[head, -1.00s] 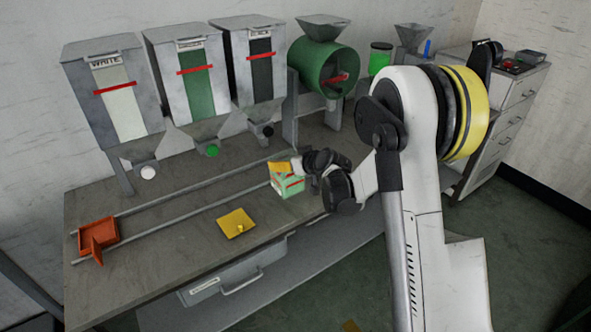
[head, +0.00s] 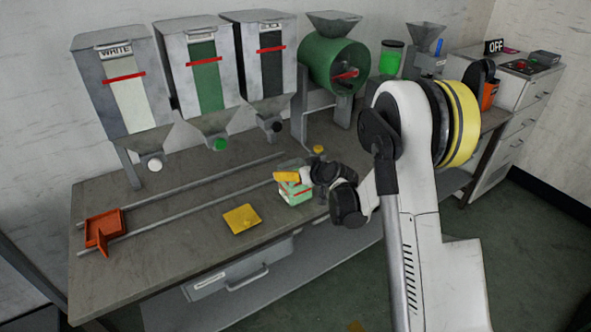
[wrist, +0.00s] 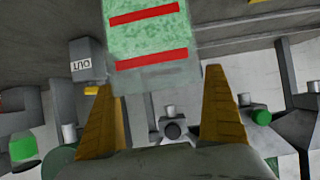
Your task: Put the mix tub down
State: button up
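The mix tub (head: 296,194) is a pale green box with red stripes, at the right front part of the bench in the head view. In the wrist view the tub (wrist: 150,62) fills the upper middle, between the fingertips. My gripper (wrist: 162,76) has its yellow fingers against both sides of the tub. In the head view my gripper (head: 287,177) reaches in from the right, one yellow finger across the tub. The tub's underside is close to the bench (head: 180,225); I cannot tell whether it touches.
A yellow plate with a knob (head: 241,218) lies left of the tub. An orange open box (head: 103,228) is at the far left by two rails (head: 190,205). Hoppers and a green drum (head: 330,65) stand along the back. Bench between plate and orange box is clear.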

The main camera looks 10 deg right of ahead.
jog(key=shift+r+p, duration=0.25)
jog(key=shift+p, duration=0.05)
jog(key=s+a+r+m+g+h+p, duration=0.1)
jog(key=s+r, duration=0.7)
jog(key=s, duration=0.4)
jog(key=s+r+g+p, duration=0.2)
jog(key=s+r, duration=0.6)
jog(key=s, duration=0.3)
jog(key=s+r+m+g+h, duration=0.1)
jog(key=s+m+h, duration=0.1)
jog(key=s, duration=1.6)
jog(key=shift+s+d+r+g+h, duration=0.15)
jog(key=shift+d+r+g+h, duration=0.15)
jog(key=shift+d, duration=0.1)
